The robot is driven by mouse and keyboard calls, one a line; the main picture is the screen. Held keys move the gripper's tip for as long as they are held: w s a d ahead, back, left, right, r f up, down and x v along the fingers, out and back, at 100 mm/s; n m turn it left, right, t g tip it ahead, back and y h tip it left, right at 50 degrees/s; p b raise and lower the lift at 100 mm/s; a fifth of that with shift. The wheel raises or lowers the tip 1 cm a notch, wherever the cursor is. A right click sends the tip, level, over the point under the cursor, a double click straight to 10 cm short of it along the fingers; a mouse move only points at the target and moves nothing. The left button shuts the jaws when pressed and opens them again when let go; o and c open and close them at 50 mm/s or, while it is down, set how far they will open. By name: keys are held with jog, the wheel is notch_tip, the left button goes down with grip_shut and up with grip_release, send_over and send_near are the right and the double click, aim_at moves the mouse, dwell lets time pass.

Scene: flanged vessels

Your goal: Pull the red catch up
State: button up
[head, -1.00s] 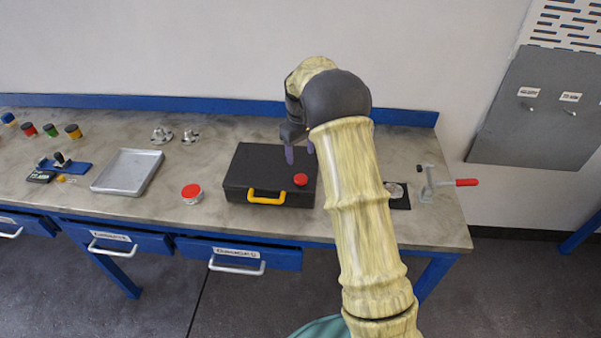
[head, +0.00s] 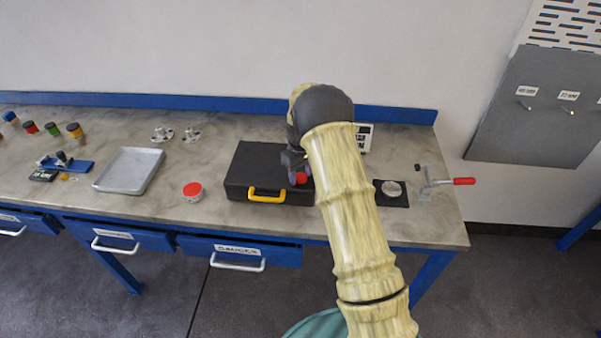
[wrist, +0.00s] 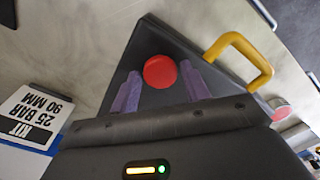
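The red catch (head: 301,178) is a round red knob on the lid of a black case (head: 245,172). The case also has a yellow handle (head: 267,195) on its front. In the wrist view, the catch (wrist: 160,71) shows between the two purple fingers of my gripper (wrist: 160,78). A gap shows on each side of it, so the gripper is open. In the head view my gripper (head: 299,170) is low over the catch and partly hides it. I cannot tell the exact height of the fingertips.
A red-lidded jar (head: 193,191) and a metal tray (head: 130,170) stand left of the case. A dark plate with a pale disc (head: 391,190) and a red-handled clamp (head: 440,181) are to the right. A labelled box (head: 364,138) stands behind my arm.

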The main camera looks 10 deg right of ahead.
aim_at(301, 177)
grip_shut()
jog(key=shift+r, duration=0.9)
jog(key=shift+o, duration=1.9)
grip_release()
notch_tip(301, 177, up, 17)
jog(key=b, duration=0.2)
jog(key=shift+r, duration=0.15)
jog(key=shift+s, duration=0.1)
jog(key=s+f+m+t, duration=0.1)
jog(key=s+f+m, duration=0.1)
jog(key=s, duration=1.3)
jog(key=s+f+m+t, duration=0.1)
jog(key=s+f+m, duration=0.2)
jog(key=s, duration=1.2)
jog(key=shift+d+f+t, duration=0.2)
jog(key=shift+f+t, duration=0.1)
jog(key=shift+f, duration=0.55)
